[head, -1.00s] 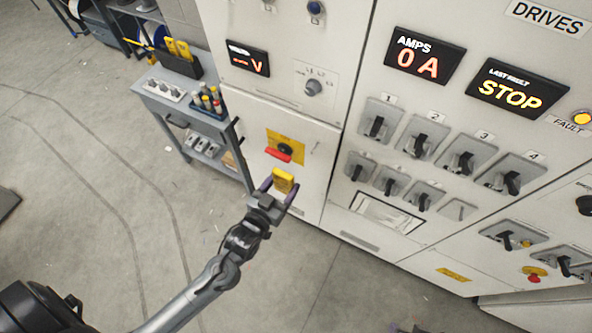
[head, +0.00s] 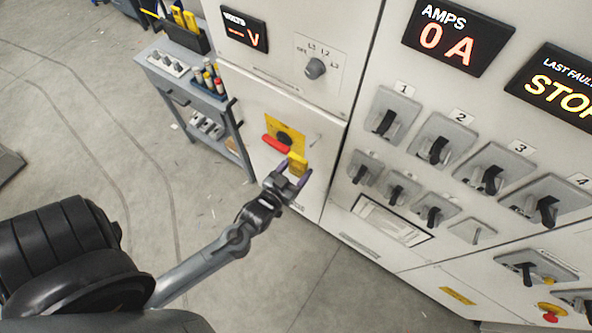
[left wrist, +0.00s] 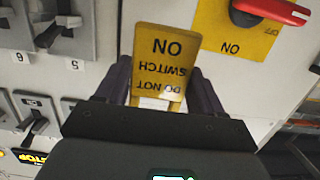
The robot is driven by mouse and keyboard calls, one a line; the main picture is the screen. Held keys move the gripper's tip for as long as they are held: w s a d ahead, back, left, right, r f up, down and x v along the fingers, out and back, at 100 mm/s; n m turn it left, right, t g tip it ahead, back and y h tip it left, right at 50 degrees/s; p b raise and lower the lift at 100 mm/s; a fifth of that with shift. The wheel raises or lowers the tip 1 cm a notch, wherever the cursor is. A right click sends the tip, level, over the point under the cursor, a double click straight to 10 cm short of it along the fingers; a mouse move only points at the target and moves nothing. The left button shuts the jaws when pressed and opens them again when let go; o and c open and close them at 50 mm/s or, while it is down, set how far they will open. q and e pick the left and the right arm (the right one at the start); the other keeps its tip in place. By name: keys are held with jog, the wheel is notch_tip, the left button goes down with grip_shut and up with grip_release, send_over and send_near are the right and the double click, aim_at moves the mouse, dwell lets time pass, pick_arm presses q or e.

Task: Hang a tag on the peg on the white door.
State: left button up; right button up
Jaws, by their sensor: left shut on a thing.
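My left gripper (head: 292,172) is shut on a yellow tag (head: 297,161), in front of the white door (head: 262,165). In the left wrist view the tag (left wrist: 160,48) stands between the two fingers (left wrist: 160,80); its black "DO NOT SWITCH ON" lettering appears upside down. The tag is just right of and below the red handle (head: 276,145) on its yellow plate (head: 292,127). A small thin mark (head: 313,141) right of the plate may be the peg; it is too small to be sure. The tag appears apart from it. My right gripper is out of view.
A grey cart (head: 178,92) with bottles and a dark holder (head: 186,38) of yellow items stands left of the door. Numbered switch handles (head: 438,150) stick out from the panel on the right. The floor (head: 100,130) left of the cabinet is mostly clear.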

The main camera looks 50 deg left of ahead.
pick_arm(q)
jog(key=shift+b+x, duration=2.25)
jog(key=shift+x, duration=1.5)
jog(key=shift+w+a, duration=0.1)
jog(key=shift+w, duration=0.35)
jog(key=shift+w+f, duration=0.1)
jog(key=shift+f, duration=0.05)
jog(key=shift+f, duration=0.1)
jog(key=o, duration=1.1)
